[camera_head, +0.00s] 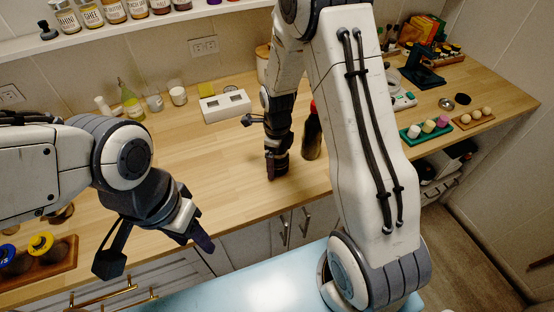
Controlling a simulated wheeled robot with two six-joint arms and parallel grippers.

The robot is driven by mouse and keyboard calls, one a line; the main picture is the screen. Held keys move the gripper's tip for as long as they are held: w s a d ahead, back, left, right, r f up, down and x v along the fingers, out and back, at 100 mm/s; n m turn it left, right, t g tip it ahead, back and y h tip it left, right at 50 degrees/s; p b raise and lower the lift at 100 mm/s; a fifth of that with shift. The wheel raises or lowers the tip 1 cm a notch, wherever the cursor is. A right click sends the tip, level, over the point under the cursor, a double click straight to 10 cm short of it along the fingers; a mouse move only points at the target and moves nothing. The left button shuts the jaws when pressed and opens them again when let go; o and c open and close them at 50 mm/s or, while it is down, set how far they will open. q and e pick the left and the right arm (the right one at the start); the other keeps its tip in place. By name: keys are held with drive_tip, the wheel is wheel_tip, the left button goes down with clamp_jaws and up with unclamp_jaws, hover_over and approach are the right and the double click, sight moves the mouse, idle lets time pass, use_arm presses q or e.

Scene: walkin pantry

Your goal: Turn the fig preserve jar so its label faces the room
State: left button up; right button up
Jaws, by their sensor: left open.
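I cannot pick out the fig preserve jar for certain. Labelled jars (115,10) stand on the white shelf at the top left; one label reads GHEE, none that I can read says fig. My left gripper (203,243) is in front of the counter's front edge, pointing down and right. It is open and nothing shows in it. My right gripper (277,172) points straight down over the middle of the counter, left of a dark bottle with a red cap (312,138). Its fingers are seen edge-on, so their opening is hidden.
The wooden counter (215,150) is mostly bare in the middle. A white box (225,106), a green-tinted bottle (130,103) and cups stand at the back. A wooden tray (60,265) with yellow- and blue-lidded jars is at the left. My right arm hides part of the counter.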

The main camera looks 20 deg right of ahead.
wheel_tip(320, 180, up, 9)
drive_tip(key=shift+r+b, duration=0.1)
drive_tip(key=shift+b, duration=0.5)
drive_tip(key=shift+r, duration=0.65)
drive_tip(key=shift+a, duration=0.1)
drive_tip(key=s+a+r+n, duration=0.2)
drive_tip(key=s+a+n, duration=0.2)
drive_tip(key=s+n, duration=0.4)
drive_tip(key=s+a+r+n, duration=0.2)
drive_tip(key=s+a+n, duration=0.3)
drive_tip(key=n, duration=0.9)
drive_tip(key=s+a+r+n+y, duration=0.1)
drive_tip(key=s+a+n, duration=0.4)
drive_tip(key=s+n, duration=0.5)
drive_tip(key=shift+s+r+n, duration=0.35)
drive_tip(key=shift+r+n, duration=0.25)
drive_tip(key=shift+n, duration=0.4)
